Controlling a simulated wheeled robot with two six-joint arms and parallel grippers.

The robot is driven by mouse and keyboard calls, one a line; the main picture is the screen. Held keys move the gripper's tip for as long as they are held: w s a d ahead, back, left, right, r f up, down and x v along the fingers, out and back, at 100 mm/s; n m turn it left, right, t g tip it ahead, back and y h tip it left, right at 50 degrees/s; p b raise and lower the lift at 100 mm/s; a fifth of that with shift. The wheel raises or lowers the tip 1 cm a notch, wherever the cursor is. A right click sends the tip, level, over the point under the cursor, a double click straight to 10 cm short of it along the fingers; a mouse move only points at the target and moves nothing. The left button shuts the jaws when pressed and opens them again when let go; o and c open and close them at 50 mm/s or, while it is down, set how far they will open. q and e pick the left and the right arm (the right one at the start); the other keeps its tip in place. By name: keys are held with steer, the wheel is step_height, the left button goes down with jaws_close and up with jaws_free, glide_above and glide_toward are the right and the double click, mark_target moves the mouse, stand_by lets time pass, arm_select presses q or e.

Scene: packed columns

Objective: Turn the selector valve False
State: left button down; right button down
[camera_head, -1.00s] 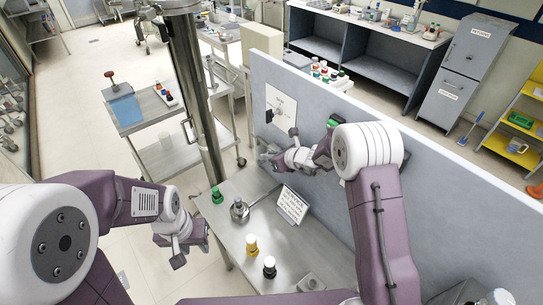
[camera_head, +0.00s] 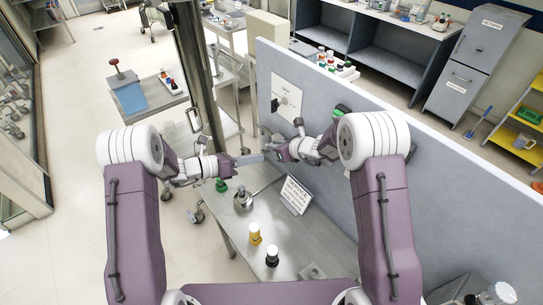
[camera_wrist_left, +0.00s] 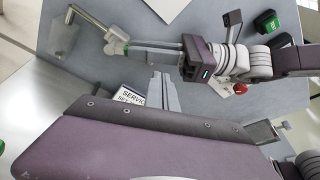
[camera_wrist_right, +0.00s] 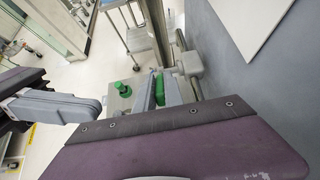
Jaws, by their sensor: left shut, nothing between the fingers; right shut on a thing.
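My right gripper (camera_head: 270,150) is at the grey wall panel, and its fingers are shut on a green-tipped part (camera_wrist_right: 157,88) of a grey fitting. In the left wrist view a pale bar (camera_wrist_left: 92,25) runs from this green end (camera_wrist_left: 118,48) to the upper left. I take this fitting to be the selector valve, but its label and setting cannot be read. My left gripper (camera_head: 248,160) is shut and empty, a little left of the right gripper. Its closed fingers (camera_wrist_left: 161,88) show in the left wrist view. The right fingers hide part of the fitting.
Below, the bench holds a green-capped bottle (camera_head: 221,185), a metal vessel (camera_head: 243,198), yellow (camera_head: 255,234) and black-capped (camera_head: 271,257) bottles and a service sign (camera_head: 296,193). A white plate (camera_head: 287,97) hangs on the panel (camera_head: 450,205). A trolley (camera_head: 150,105) stands at the left.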

arm_select(q)
step_height(320, 180, down, 5)
steer(key=a+n, duration=0.1)
steer(key=a, duration=0.1)
arm_select(e)
steer(key=shift+s+f, duration=0.1)
steer(key=shift+f, duration=0.05)
arm_select(q)
steer(key=w+d, duration=0.5)
steer(key=d, duration=0.2)
steer(key=shift+d+r, duration=0.25)
steer(key=shift+d, duration=0.05)
steer(key=shift+r, duration=0.1)
